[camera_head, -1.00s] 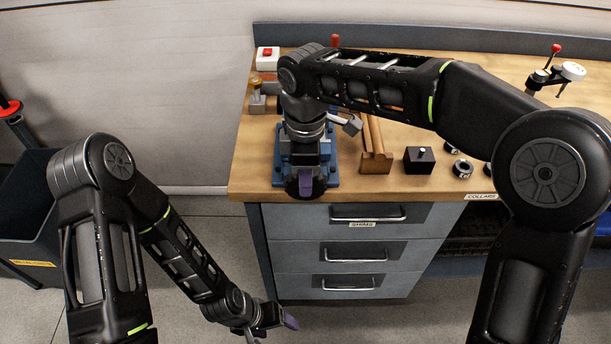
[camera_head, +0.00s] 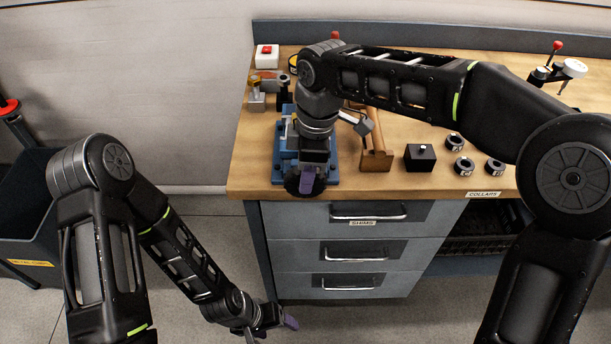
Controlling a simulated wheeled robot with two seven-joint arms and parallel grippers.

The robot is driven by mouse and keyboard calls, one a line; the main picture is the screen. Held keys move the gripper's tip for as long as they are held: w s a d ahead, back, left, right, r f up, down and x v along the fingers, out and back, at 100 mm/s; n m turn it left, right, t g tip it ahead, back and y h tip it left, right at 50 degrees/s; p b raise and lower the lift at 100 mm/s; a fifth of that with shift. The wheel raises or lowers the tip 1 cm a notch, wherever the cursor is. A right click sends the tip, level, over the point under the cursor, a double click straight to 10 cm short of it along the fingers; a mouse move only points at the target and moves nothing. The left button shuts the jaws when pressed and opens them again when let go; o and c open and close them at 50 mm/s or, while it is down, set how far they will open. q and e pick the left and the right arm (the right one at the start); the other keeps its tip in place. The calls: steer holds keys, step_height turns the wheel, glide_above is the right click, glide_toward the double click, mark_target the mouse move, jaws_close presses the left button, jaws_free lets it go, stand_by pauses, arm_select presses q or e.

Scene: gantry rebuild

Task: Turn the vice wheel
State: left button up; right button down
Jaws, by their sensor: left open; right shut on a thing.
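The blue vice (camera_head: 287,172) is mounted at the front left of the wooden bench. Its dark round wheel (camera_head: 291,187) faces me at the bench's front edge, partly hidden by my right gripper. My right gripper (camera_head: 306,184), with purple fingertips, reaches down over the vice and is shut on the wheel at its right part. Its wrist hides much of the vice body. My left gripper (camera_head: 288,323) hangs low in front of the drawers, well away from the vice; it is open and empty.
A wooden block (camera_head: 375,160), a black block (camera_head: 420,157) and several dark collars (camera_head: 463,166) lie right of the vice. A white box with a red button (camera_head: 267,57) stands at the back left. Grey drawers (camera_head: 350,255) are below. A dark bin (camera_head: 25,215) stands at left.

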steer(key=y+b, duration=0.1)
steer(key=b, duration=0.1)
steer(key=y+b, duration=0.2)
steer(key=d+y+b, duration=0.1)
steer(key=b, duration=0.1)
steer(key=shift+w+f+y, duration=0.1)
steer(key=shift+f+y, duration=0.25)
steer(key=shift+y, duration=0.05)
arm_select(q)
step_height(320, 180, down, 8)
steer(key=b, duration=0.1)
steer(key=shift+b, duration=0.3)
arm_select(e)
steer(key=shift+r+y, duration=0.2)
steer(key=shift+y, duration=0.3)
steer(key=shift+r, duration=0.1)
steer(key=c, duration=1.5)
jaws_free()
steer(key=shift+v, duration=3.85)
steer(key=shift+d, duration=0.1)
